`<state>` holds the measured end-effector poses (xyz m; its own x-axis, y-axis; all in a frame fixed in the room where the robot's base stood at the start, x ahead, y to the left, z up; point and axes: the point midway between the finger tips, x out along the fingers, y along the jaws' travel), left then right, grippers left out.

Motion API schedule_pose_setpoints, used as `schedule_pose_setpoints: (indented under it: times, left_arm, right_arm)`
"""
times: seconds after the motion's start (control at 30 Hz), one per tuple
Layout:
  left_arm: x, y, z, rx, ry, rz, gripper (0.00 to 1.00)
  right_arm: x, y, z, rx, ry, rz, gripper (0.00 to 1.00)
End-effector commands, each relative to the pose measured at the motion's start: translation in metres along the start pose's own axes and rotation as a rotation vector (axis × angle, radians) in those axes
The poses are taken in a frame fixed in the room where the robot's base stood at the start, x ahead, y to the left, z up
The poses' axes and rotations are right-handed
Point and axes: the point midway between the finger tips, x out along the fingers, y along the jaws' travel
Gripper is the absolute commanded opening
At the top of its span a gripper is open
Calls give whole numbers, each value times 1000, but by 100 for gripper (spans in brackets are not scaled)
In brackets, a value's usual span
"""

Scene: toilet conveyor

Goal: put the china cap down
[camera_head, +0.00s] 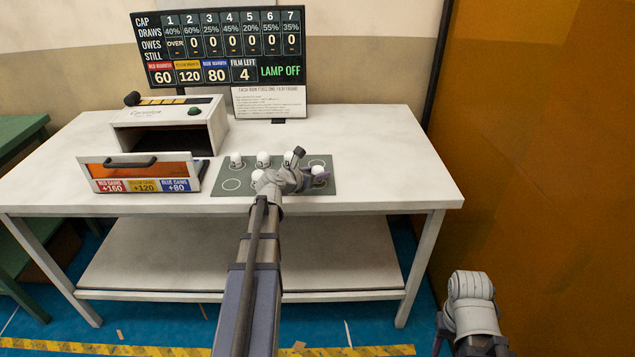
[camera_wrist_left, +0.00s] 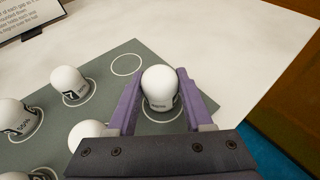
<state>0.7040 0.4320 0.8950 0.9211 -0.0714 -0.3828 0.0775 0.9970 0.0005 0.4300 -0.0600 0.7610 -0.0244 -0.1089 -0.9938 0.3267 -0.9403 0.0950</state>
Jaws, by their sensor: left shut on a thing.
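My left gripper (camera_head: 318,176) is over the right part of the grey-green mat (camera_head: 226,193). In the left wrist view, its purple fingers (camera_wrist_left: 155,98) are shut on a white, round-topped china cap (camera_wrist_left: 160,84). The cap is upright over a white circle at the mat's edge; I cannot tell whether its base touches the mat. In the head view the held cap (camera_head: 318,169) is partly hidden by the gripper. Other white caps stand on the mat, one marked 7 (camera_wrist_left: 69,84) in its circle. My right gripper (camera_head: 465,340) is low at the bottom right, partly cut off.
An oven-like box (camera_head: 165,135) with its front drawer (camera_head: 140,165) pulled out stands left of the mat. A score board (camera_head: 222,48) reading LAMP OFF stands behind. The white table (camera_head: 390,150) is clear at the right. An empty circle (camera_wrist_left: 126,65) lies beyond the held cap.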

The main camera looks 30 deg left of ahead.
Motion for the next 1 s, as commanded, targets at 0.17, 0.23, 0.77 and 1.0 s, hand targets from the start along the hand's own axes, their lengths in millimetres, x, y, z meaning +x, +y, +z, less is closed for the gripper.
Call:
schedule_pose_setpoints:
  times: [0.17, 0.23, 0.77, 1.0]
  left_arm:
    - [4, 0, -10, 0, 0, 0, 0]
    - [4, 0, -9, 0, 0, 0, 0]
    - [5, 0, -12, 0, 0, 0, 81]
    - [4, 0, -11, 0, 0, 0, 81]
  right_arm:
    - [11, -1, -1, 0, 0, 0, 50]
    - [10, -1, -1, 0, 0, 0, 50]
    - [13, -1, -1, 0, 0, 0, 50]
    - [12, -1, -1, 0, 0, 0, 50]
